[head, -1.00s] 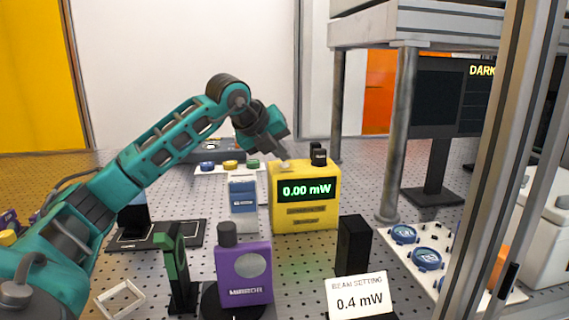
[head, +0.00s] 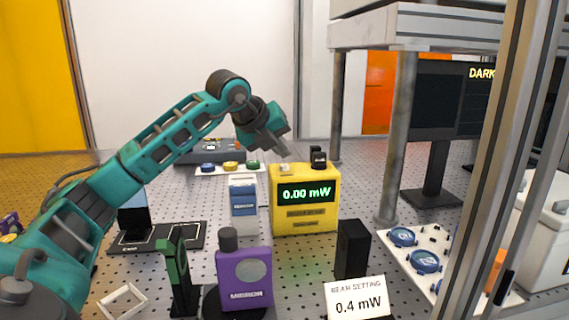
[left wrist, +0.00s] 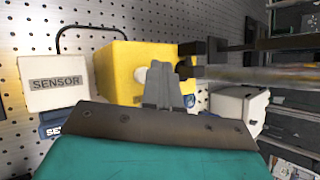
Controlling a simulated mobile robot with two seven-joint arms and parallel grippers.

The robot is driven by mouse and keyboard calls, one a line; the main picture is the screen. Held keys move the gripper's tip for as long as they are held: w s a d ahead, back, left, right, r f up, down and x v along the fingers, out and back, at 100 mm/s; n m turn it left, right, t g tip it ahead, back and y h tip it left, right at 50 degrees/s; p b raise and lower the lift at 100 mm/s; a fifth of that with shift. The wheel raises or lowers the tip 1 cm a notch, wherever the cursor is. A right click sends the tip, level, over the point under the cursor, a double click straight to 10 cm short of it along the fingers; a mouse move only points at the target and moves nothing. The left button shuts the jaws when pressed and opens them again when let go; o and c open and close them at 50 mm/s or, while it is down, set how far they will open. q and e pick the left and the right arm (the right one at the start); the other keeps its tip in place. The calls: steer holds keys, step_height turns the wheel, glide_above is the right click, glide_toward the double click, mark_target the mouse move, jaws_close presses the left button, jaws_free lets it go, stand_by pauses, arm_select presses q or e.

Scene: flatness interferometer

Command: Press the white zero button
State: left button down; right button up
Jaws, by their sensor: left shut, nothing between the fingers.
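The yellow power meter (head: 304,219) stands on the perforated table, its green display reading 0.00 mW. A small white button (head: 285,168) is on its top, left of a black fitting (head: 318,157). My left gripper (head: 286,153) is shut and empty, just above the button with a small gap. In the left wrist view the shut fingers (left wrist: 160,68) point at the yellow meter (left wrist: 112,72), and the white button (left wrist: 182,68) shows partly behind them. My right gripper is not in view.
A beam setting card (head: 357,299) reads 0.4 mW. A metal pillar (head: 399,140) rises at the right.

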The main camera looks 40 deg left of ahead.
mark_target(281, 166)
arm_select(q)
step_height(281, 166, up, 5)
steer(key=p, duration=0.4)
steer(key=shift+r+p, duration=0.1)
steer(key=shift+p, duration=0.25)
stand_by(0.7)
